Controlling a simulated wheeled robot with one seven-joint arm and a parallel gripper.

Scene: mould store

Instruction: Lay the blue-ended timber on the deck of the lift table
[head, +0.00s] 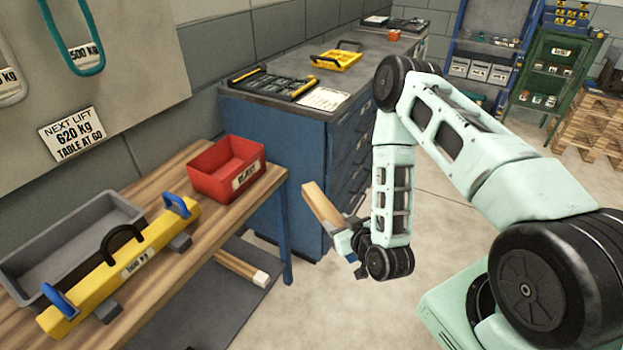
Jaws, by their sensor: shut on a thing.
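A pale wooden timber (322,207) is held in my gripper (350,240), near the middle of the view. The gripper is shut on the timber's lower end. The timber slants up and to the left from the jaws, clear of the bench. Blue shows at the jaws, but I cannot tell how much of it is the timber's end and how much is the gripper. A second timber (240,267) with a white end lies low under the workbench, on a grey surface. I cannot make out the lift table in this view.
The wooden workbench (215,232) holds a red bin (227,172), a grey tray (35,250) and a yellow lifting beam (125,262). A blue cabinet (280,150) stands behind the gripper. Shelving and pallets (592,125) are at the back right. Floor (310,315) below the gripper is clear.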

